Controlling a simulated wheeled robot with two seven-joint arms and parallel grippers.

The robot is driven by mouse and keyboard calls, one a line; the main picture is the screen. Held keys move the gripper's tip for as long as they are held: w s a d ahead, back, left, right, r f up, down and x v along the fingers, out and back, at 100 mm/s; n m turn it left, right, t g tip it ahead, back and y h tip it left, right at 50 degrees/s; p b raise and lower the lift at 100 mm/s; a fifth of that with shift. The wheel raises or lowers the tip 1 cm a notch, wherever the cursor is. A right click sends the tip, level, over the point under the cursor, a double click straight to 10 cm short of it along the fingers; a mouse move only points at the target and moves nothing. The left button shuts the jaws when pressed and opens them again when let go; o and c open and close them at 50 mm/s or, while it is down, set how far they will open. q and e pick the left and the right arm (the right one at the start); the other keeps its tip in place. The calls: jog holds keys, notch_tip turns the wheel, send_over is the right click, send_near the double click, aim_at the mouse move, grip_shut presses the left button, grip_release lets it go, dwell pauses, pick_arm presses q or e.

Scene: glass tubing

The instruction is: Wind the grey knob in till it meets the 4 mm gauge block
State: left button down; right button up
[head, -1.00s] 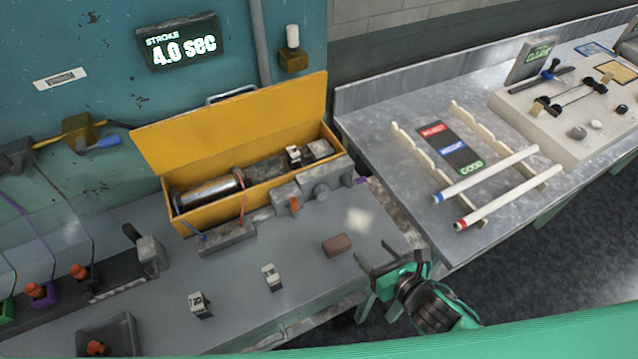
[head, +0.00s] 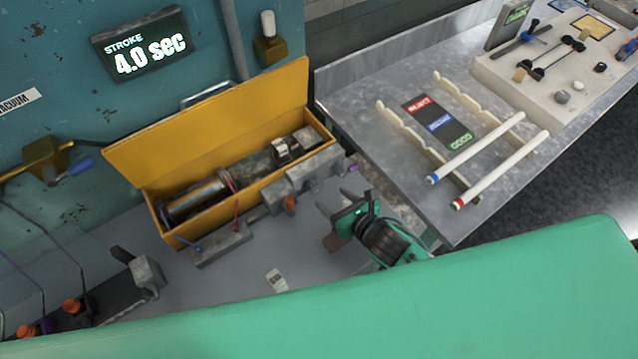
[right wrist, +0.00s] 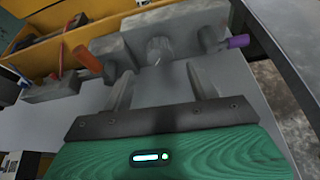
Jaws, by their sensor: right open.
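The grey knob (right wrist: 158,50), a ribbed cylinder, sticks out of the front of a grey metal fixture (right wrist: 115,46) in the right wrist view. In the head view the fixture (head: 310,172) stands before the yellow box. My right gripper (head: 336,203) is open and empty in front of it. In the right wrist view its two fingers (right wrist: 158,78) point at the knob, one to each side and short of it. A small block with a pale label (head: 276,280) lies on the bench, and a similar one (head: 282,151) sits in the box; I cannot read which is 4 mm. My left gripper is not seen.
An orange-red lever (right wrist: 88,60) and a purple-tipped rod (right wrist: 238,41) flank the knob. The yellow box (head: 200,115) stands behind. A metal table (head: 365,75) with glass tubes stands to the right.

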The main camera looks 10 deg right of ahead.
aim_at(318, 187)
jog(key=p+x, duration=0.1)
jog(key=x, duration=0.4)
jog(key=shift+w+a, duration=0.15)
jog(key=shift+w, duration=0.1)
jog(key=shift+w+a+f+p, duration=0.25)
jog(key=shift+w+f+p, duration=0.05)
jog(key=shift+w, duration=0.25)
jog(key=shift+w+a+f, duration=0.1)
jog(key=shift+w+f, duration=0.05)
jog(key=shift+w, duration=0.05)
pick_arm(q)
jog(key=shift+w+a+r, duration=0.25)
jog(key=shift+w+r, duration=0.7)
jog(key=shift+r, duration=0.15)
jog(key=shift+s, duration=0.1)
pick_arm(e)
jog(key=shift+s, duration=0.1)
jog(key=shift+c, duration=0.9)
jog(key=c, duration=0.8)
